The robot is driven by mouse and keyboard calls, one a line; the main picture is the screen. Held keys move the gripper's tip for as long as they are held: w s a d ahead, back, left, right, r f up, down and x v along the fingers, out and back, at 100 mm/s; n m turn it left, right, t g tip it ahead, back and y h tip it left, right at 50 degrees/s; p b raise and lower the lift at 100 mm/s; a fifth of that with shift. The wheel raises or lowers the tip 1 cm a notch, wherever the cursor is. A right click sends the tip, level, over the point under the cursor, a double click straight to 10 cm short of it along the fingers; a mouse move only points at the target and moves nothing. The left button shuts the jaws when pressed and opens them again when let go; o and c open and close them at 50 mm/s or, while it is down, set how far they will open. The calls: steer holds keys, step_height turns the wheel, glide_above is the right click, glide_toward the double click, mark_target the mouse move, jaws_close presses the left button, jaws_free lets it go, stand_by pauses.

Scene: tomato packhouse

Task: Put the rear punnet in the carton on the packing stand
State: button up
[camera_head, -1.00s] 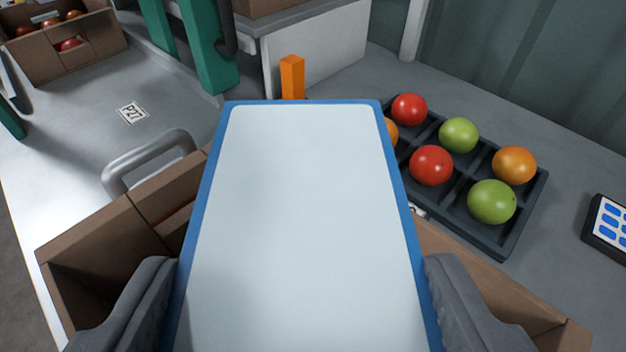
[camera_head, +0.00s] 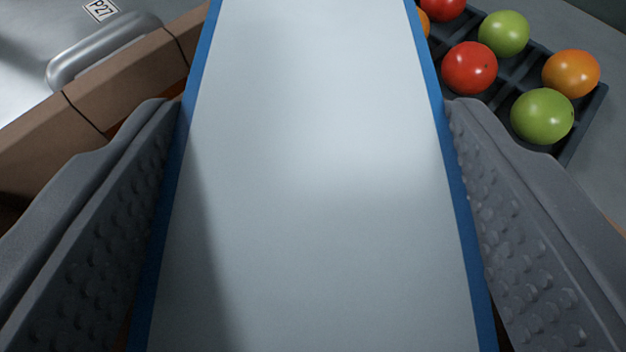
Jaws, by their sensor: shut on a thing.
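A punnet with a pale, flat top and blue edges (camera_head: 312,190) fills the middle of the view, its far end cut off by the top of the picture. My gripper (camera_head: 311,106) is shut on it, one grey studded finger along each long side. A brown cardboard carton (camera_head: 125,75) shows to the left, behind and below the punnet and left finger. Most of the carton is hidden, so I cannot tell how far the punnet sits above or inside it.
A dark compartment tray (camera_head: 515,68) with red, green and orange tomatoes lies close on the right. A silver handle (camera_head: 100,48) stands at upper left, with a P27 label (camera_head: 101,9) beyond it. Grey surface is bare at the far right.

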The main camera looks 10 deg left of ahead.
steer(key=shift+r, duration=0.1)
steer(key=shift+s+f+b, duration=0.15)
steer(key=shift+f+b, duration=0.2)
steer(key=shift+f, duration=0.35)
steer(key=o, duration=1)
steer(key=shift+f, duration=0.25)
steer(key=shift+s, duration=0.1)
steer(key=shift+r+p, duration=0.3)
steer(key=shift+r, duration=0.3)
steer(key=shift+r+b+v, duration=0.2)
steer(key=shift+b+v, duration=0.25)
steer(key=shift+v, duration=2.5)
steer(key=shift+r+b+v, duration=0.15)
steer(key=shift+b+v, duration=0.3)
steer(key=shift+v, duration=2.55)
